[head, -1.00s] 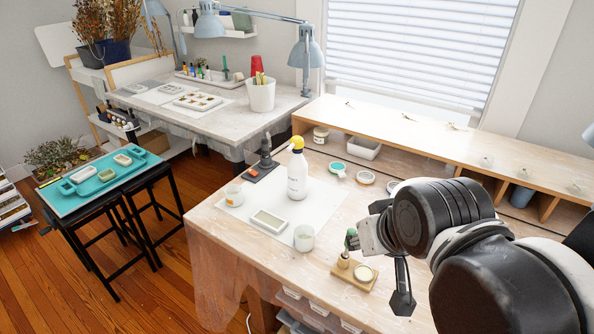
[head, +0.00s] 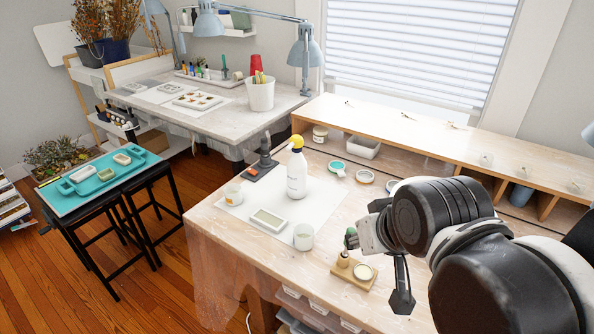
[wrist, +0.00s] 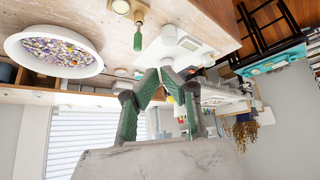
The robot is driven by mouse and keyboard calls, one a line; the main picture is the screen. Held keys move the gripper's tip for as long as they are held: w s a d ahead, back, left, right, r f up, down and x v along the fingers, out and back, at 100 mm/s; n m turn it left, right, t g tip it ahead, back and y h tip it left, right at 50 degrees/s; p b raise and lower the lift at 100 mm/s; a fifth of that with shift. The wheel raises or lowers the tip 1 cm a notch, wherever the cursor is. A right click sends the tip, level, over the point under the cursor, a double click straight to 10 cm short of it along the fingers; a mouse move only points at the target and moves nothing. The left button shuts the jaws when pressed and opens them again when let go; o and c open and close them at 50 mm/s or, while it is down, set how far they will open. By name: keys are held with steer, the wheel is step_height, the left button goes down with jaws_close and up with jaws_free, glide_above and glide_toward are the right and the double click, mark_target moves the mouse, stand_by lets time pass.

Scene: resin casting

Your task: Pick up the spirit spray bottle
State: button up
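The spirit spray bottle (head: 297,180), white with a yellow nozzle head, stands upright on a white sheet (head: 322,202) on the wooden workbench. My gripper (wrist: 168,76) shows in the wrist view with two green-padded fingers apart and nothing seen held between them. In the head view it is over the right part of the bench, right of the bottle and clear of it, and my arm hides most of it. In the wrist view a small yellow spot (wrist: 170,99) shows between the fingers; I cannot tell surely that it is the nozzle.
Around the bottle are a rectangular mould (head: 268,220), a white cup (head: 303,236), a jar (head: 233,193) and a dark stand (head: 264,160). A wooden block (head: 354,275) with a green-handled tool is by my gripper. A wooden shelf (head: 420,130) runs along the back.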

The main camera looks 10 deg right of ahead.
steer(key=o, duration=1.2)
steer(key=shift+o, duration=0.2)
